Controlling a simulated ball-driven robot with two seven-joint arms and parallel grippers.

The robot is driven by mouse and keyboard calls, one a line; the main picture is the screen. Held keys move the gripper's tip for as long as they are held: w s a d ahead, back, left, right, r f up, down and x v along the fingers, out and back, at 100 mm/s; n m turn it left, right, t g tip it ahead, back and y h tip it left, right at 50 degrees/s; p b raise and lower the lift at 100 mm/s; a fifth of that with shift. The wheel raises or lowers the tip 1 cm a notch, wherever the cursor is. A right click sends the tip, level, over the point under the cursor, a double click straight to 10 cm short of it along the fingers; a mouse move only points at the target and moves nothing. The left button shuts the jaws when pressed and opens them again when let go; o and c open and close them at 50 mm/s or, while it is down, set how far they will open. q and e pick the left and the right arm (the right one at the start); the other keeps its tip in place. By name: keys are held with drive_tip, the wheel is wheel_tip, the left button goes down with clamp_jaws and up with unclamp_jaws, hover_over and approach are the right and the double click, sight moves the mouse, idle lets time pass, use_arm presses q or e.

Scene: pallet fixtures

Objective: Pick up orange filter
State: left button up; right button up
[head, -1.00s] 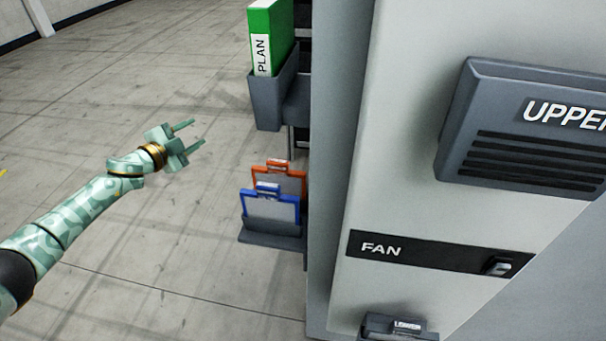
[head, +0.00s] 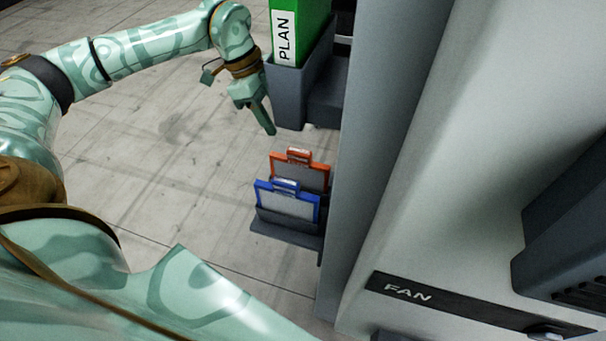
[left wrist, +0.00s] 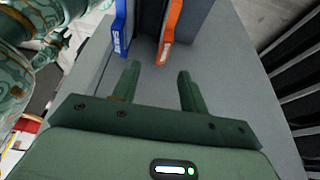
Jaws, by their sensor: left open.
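The orange filter (head: 326,176) has an orange frame, a top handle and a pale panel. It stands upright in a low grey rack behind the blue filter (head: 268,196), which partly hides it. My left gripper (head: 268,130) points down above and to the left of the orange filter in the head view, apart from it. In the left wrist view my left gripper (left wrist: 159,74) is open and empty, with the orange filter's edge (left wrist: 171,32) beyond its fingers. The blue filter (left wrist: 119,28) is farther left there. My right gripper is not in view.
A grey holder (head: 289,95) with a green PLAN binder (head: 312,30) is mounted above the filter rack (head: 285,237), close beside my left wrist. The cabinet with the FAN panel (head: 450,302) stands on the right. Open concrete floor lies to the left.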

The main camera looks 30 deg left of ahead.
sight(302, 159)
use_arm(q)
drive_tip(key=b+x, duration=0.1)
drive_tip(key=x, duration=0.8)
drive_tip(key=shift+w, duration=0.15)
drive_tip(key=x, duration=0.2)
drive_tip(key=w+b+x, duration=0.1)
drive_tip(key=x, duration=0.2)
drive_tip(key=shift+d+f, duration=0.15)
drive_tip(key=shift+d, duration=0.1)
clamp_jaws()
